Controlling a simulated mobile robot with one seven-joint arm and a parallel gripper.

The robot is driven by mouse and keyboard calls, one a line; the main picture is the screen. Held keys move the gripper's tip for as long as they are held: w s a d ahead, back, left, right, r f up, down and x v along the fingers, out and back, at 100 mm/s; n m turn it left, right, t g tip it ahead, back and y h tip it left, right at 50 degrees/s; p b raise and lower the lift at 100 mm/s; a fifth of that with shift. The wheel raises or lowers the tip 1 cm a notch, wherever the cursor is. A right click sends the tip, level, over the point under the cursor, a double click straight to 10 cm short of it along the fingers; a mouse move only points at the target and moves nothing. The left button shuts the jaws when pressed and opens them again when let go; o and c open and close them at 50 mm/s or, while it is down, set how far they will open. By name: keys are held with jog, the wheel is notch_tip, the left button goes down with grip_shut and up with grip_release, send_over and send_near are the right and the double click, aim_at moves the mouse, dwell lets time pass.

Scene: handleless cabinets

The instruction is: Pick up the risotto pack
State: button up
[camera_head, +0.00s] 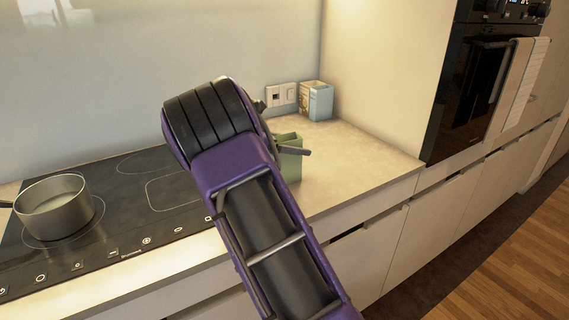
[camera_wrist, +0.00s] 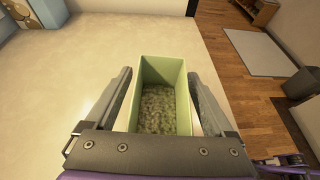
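A green, open-topped box (camera_wrist: 163,70) with grainy greenish contents stands upright on the counter, and it also shows in the head view (camera_head: 292,162), partly hidden behind my arm. It looks like the risotto pack, but I can read no label. My gripper (camera_wrist: 160,74) is open, with one finger on each side of the green box. Small gaps seem to show between the fingers and its walls. In the head view my arm hides most of the gripper.
A pale blue and white box (camera_head: 316,100) stands in the counter's back corner near a wall socket (camera_head: 281,95). A metal pot (camera_head: 55,207) sits on the black hob (camera_head: 150,190) at left. The counter (camera_head: 350,160) right of the green box is clear.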

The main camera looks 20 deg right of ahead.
grip_shut()
dwell(0.3)
